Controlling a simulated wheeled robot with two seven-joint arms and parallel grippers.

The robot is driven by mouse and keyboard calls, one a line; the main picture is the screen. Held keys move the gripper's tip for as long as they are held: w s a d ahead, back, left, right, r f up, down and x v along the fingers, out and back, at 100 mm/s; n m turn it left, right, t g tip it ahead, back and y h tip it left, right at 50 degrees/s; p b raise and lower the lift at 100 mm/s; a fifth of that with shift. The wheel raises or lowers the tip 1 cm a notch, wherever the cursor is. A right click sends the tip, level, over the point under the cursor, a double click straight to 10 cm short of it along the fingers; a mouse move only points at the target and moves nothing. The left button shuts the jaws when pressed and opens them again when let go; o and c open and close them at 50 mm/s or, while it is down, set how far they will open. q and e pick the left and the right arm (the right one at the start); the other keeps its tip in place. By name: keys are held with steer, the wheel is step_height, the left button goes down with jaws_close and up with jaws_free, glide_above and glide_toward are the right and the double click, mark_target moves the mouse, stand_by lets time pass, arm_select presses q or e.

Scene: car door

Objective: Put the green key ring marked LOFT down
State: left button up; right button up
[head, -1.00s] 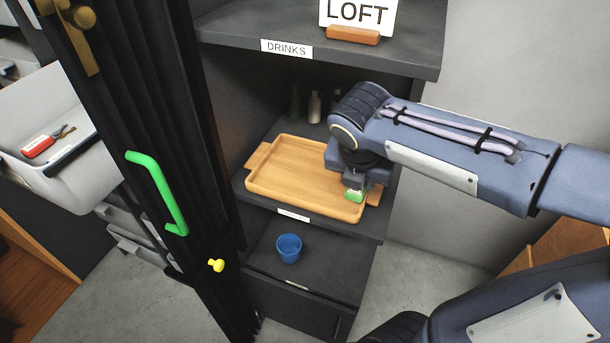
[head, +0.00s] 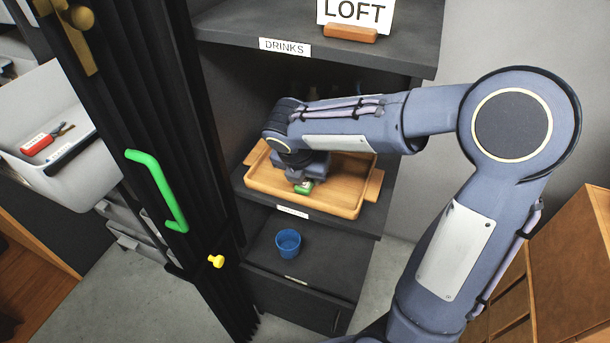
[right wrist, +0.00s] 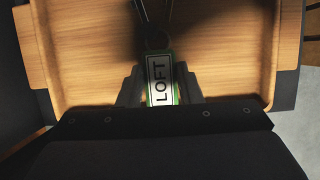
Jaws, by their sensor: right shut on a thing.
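The green key ring marked LOFT (head: 304,187) is between the fingers of my right gripper (head: 299,181), over the wooden tray (head: 330,207). In the right wrist view the white label of the key ring (right wrist: 160,81) reads LOFT inside a green border. My right gripper (right wrist: 160,88) is shut on it, one finger at each side, and the ring end points toward the tray's far side. The tray (right wrist: 85,45) fills most of that view. I cannot tell whether the key ring touches the tray floor. My left gripper does not show.
The tray stands on a dark shelf under the DRINKS shelf (head: 285,47), which carries a LOFT sign (head: 354,12). A blue cup (head: 288,243) is on the lower shelf. A dark folding door (head: 150,120) with a green handle (head: 158,190) stands at left.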

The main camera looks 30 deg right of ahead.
steer(key=shift+w+a+f, duration=0.1)
steer(key=shift+w+f, duration=0.1)
steer(key=shift+f, duration=0.05)
steer(key=shift+f, duration=0.15)
steer(key=o, duration=1)
